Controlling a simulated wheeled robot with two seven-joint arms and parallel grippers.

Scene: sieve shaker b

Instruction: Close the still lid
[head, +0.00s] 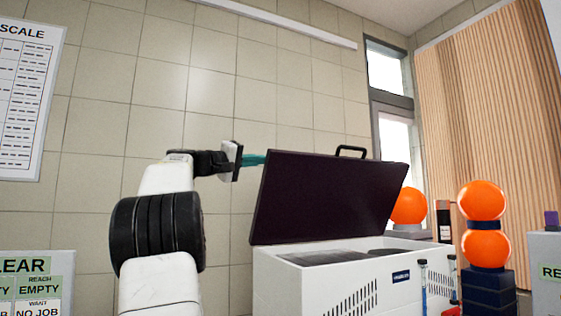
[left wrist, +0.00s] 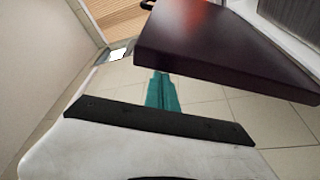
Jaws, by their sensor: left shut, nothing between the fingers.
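The still is a white box (head: 330,291) with side vents. Its dark maroon lid (head: 325,200) stands raised and tilted, with a black handle (head: 351,151) on its top edge. Part of the dark opening shows below the lid. My left gripper (head: 258,160) has teal fingers, shut and empty, at the lid's upper left corner. The fingertips partly pass out of sight behind the lid. In the left wrist view the shut teal fingers (left wrist: 161,92) point at the lid (left wrist: 215,45), close to its edge; I cannot tell whether they touch. My right gripper is not in view.
Two stacked orange spheres (head: 485,224) on a dark base stand right of the still, and another orange sphere (head: 409,206) is behind it. A tiled wall (head: 110,100) lies behind. Label panels flank the view.

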